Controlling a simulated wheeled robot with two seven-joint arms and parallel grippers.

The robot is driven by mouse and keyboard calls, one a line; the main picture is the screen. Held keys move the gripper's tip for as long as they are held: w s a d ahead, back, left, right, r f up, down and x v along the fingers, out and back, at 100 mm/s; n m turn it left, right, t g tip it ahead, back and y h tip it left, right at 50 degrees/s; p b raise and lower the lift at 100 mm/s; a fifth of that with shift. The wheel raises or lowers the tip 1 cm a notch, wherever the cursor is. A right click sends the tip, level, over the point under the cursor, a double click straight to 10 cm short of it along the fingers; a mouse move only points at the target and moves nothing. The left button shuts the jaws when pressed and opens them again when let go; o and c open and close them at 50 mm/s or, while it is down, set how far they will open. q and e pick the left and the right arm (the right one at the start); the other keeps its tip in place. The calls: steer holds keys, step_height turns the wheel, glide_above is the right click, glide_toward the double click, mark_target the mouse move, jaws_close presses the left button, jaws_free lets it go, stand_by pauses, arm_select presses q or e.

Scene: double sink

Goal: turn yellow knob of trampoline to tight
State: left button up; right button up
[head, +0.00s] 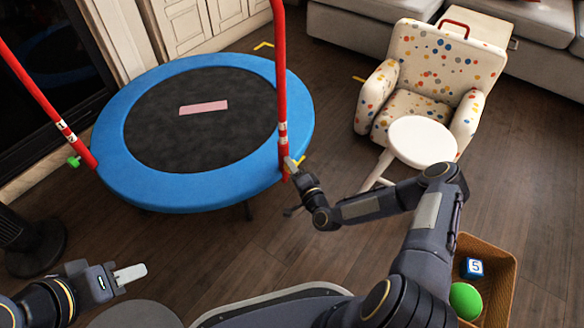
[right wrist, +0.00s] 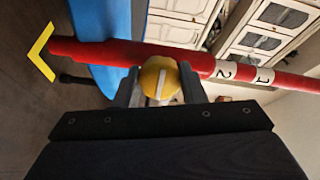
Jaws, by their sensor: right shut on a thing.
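The trampoline has a blue rim (head: 150,190), a black mat and red posts. The yellow knob (right wrist: 152,73) is on the right red post (head: 281,90), near the blue rim. In the right wrist view it sits between the two fingers of my right gripper (right wrist: 162,88), which is shut on it. A pale bar crosses the knob face, roughly upright in that view. In the head view my right gripper (head: 291,167) hides most of the knob; only a little yellow shows. My left gripper (head: 130,274) is away from the trampoline, at the lower left; its finger gap is not clear.
A green knob (head: 74,161) is on the left red post (head: 45,105). A dotted child's chair (head: 440,60) with a white round tray (head: 421,141) stands right of the trampoline. A wicker basket (head: 497,290) holds a green ball (head: 466,300) and a blue block (head: 474,267).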

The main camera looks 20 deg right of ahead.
stand_by(0.3)
steer(key=o, duration=1)
steer(key=p+v, duration=0.2)
steer(key=v, duration=0.6)
